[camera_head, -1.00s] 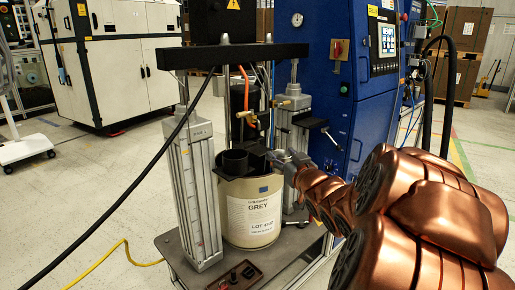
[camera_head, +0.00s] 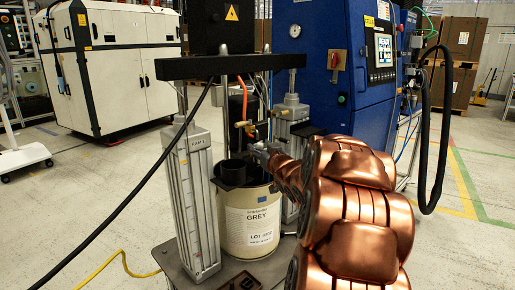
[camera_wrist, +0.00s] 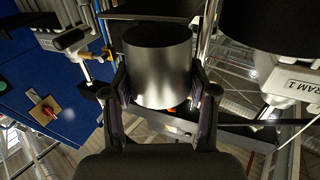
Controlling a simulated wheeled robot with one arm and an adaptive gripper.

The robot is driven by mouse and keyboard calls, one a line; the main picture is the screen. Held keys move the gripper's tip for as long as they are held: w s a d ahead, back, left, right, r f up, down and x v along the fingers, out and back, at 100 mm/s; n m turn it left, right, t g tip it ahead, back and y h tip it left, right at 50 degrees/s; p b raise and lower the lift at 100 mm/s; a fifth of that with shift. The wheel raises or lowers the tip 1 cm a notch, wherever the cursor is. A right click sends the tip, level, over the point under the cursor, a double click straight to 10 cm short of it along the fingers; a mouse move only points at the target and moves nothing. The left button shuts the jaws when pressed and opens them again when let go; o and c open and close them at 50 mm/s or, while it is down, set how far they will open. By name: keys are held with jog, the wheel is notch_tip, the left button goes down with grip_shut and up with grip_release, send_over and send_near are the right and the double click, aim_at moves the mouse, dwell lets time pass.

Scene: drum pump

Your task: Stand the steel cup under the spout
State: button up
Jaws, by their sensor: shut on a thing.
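The steel cup (camera_wrist: 160,72) is a plain shiny cylinder, seen close up in the wrist view between the two fingers of my gripper (camera_wrist: 160,92). The fingers press on its opposite sides. In the head view my gripper (camera_head: 264,151) is above the right rim of the drum, near the pump's brass valve (camera_head: 245,124); I cannot make out the cup there. The valve hangs at the end of an orange hose. A spout opening is too small to tell.
The cream drum (camera_head: 249,222) stands between two ram columns (camera_head: 192,205), with a dark cylinder (camera_head: 234,170) on its top. A black crossbeam (camera_head: 230,64) spans above. The blue cabinet (camera_head: 325,95) stands behind right. A black cable crosses at left.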

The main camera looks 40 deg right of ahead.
aim_at(258, 147)
jog(key=x, duration=0.3)
jog(key=shift+w+d+f, duration=0.1)
jog(key=shift+w, duration=0.2)
jog(key=shift+s+f+b, duration=0.15)
jog(key=shift+f+b, duration=0.05)
jog(key=shift+b, duration=0.2)
jog(key=shift+f, duration=0.1)
jog(key=o, duration=1.3)
jog(key=shift+c, duration=0.2)
